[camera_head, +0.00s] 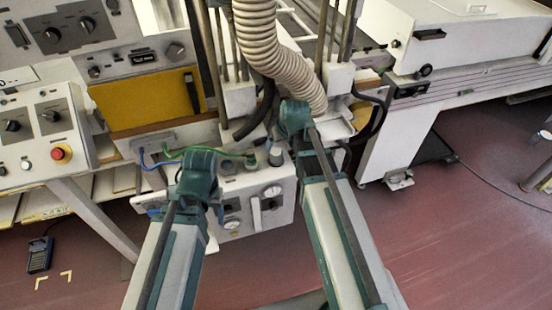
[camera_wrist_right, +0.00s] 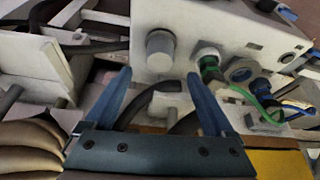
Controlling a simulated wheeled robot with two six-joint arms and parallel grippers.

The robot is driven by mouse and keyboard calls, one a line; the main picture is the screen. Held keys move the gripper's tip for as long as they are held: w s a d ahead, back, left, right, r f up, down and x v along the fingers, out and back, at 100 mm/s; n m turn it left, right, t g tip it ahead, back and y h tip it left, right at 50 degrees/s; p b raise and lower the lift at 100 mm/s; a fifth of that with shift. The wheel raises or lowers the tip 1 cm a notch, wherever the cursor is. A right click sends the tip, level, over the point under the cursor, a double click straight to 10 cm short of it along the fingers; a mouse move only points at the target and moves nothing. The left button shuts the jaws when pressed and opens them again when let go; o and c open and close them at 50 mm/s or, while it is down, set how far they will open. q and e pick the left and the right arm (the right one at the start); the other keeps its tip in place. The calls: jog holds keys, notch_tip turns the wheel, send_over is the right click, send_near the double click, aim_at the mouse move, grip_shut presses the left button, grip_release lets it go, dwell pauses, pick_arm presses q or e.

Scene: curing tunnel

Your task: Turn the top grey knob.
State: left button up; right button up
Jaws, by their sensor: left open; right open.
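The top grey knob (camera_wrist_right: 160,48) is a short grey cylinder on the top face of a white box (camera_wrist_right: 215,25).
A ribbed hose (camera_head: 262,40) hangs close to my right wrist. A control box (camera_head: 45,135) with a red button stands left. Red floor is open at right.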

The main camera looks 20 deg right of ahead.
aim_at(276, 152)
jog(key=b+x, duration=0.6)
jog(key=x, duration=0.2)
jog(key=shift+w+f, duration=0.1)
jog(key=shift+f, duration=0.05)
jog(key=c, duration=1.4)
jog(key=shift+m+h, duration=0.3)
jog(key=shift+m, duration=0.5)
jog(key=o, duration=1.4)
jog(key=shift+r, duration=0.2)
